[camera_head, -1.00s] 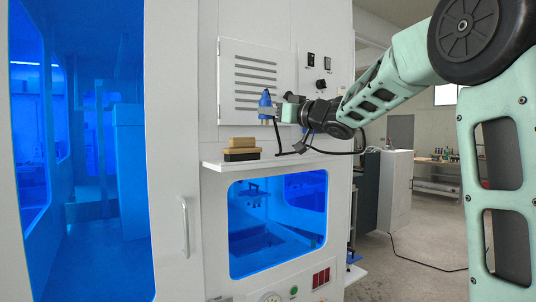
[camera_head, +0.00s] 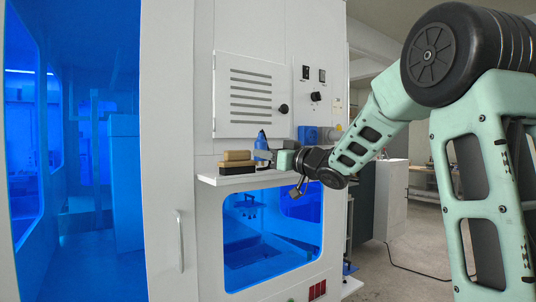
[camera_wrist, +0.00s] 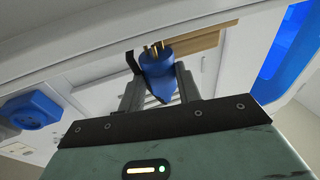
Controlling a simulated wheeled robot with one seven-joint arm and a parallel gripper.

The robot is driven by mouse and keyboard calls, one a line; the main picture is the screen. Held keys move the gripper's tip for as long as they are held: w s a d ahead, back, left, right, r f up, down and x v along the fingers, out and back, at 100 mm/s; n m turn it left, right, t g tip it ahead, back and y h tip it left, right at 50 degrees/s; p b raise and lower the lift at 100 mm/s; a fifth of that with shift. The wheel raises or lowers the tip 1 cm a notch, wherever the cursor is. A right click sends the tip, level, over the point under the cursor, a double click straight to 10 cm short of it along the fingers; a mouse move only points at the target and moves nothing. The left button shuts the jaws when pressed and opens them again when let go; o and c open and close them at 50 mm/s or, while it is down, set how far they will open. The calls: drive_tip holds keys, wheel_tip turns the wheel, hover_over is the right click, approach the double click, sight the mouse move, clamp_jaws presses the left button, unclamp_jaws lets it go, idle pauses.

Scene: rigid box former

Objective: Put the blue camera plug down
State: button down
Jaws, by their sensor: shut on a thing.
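My gripper (camera_head: 266,155) is shut on the blue camera plug (camera_head: 262,141) at the white shelf on the machine's front. The plug stands roughly upright, with its narrow end up. In the wrist view the plug (camera_wrist: 158,72) sits between the two fingers, and its brass pins stick out beyond them. The shelf (camera_head: 226,180) is just below the plug. I cannot tell whether the pins touch the shelf.
A block with a tan top and black base (camera_head: 237,167) sits on the shelf close left of the plug. A blue socket-like part (camera_head: 308,134) is at right on the machine; it also shows in the wrist view (camera_wrist: 31,110). A vented panel (camera_head: 250,92) is above.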

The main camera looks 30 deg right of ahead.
drive_tip(key=c, duration=1)
unclamp_jaws()
drive_tip(key=shift+r, duration=0.1)
drive_tip(key=b+v, duration=0.3)
drive_tip(key=v, duration=0.9)
drive_tip(key=shift+b, duration=0.35)
drive_tip(key=shift+a, duration=0.1)
